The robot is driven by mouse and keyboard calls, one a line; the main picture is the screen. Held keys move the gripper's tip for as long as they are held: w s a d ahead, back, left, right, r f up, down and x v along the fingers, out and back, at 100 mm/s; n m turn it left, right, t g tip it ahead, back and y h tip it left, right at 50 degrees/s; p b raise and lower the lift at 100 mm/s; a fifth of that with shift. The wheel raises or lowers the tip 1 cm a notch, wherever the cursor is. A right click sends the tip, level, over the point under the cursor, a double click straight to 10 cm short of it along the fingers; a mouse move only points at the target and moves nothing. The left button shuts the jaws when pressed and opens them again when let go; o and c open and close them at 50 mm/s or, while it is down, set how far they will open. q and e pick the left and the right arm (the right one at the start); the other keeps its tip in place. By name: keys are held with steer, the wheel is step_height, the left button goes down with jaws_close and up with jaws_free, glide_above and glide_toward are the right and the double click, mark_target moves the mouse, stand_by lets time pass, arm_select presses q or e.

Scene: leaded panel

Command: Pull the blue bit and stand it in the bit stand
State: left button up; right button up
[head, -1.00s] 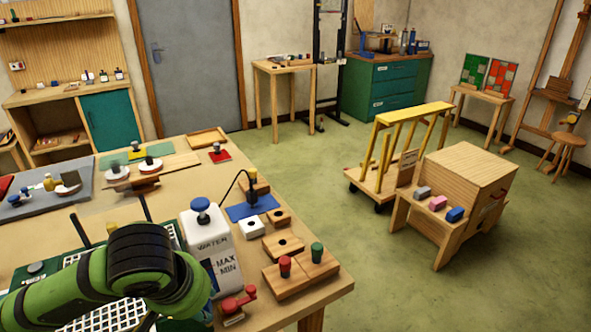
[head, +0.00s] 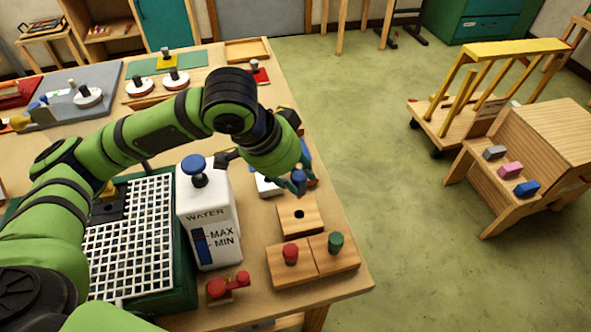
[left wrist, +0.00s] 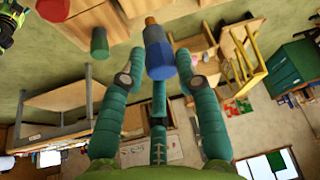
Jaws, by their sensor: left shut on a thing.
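My left gripper (head: 299,178) is shut on the blue bit (left wrist: 158,52), just beyond a wooden block with a dark hole (head: 300,215). In the left wrist view the blue bit sits between the teal fingers, its copper-coloured end showing. In the head view only a little of the blue bit shows at the fingertips. A red bit (head: 291,254) and a green bit (head: 335,242) stand upright in wooden blocks nearer the table's front edge. I cannot tell for sure which block is the bit stand. My right gripper is not in view.
A white water bottle (head: 209,215) stands left of the blocks, beside a white grid tray (head: 125,240). A red handled part (head: 228,287) lies near the front edge. A white block (head: 268,185) is partly hidden by my arm. Open floor lies right of the table.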

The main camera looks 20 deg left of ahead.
mark_target(292, 181)
arm_select(q)
steer(key=shift+w+r+p, duration=0.1)
steer(key=shift+w+p, duration=0.1)
steer(key=shift+p, duration=0.2)
steer(key=shift+f, duration=0.4)
step_height(292, 181, down, 4)
steer(key=shift+r+b, duration=0.25)
steer(key=shift+b, duration=0.45)
steer(key=shift+f, duration=0.55)
steer(key=shift+f+b, duration=0.3)
steer(key=shift+b, duration=0.05)
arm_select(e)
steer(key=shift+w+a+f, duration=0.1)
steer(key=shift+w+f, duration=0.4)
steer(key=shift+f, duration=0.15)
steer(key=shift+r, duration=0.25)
arm_select(q)
steer(key=shift+p, duration=0.6)
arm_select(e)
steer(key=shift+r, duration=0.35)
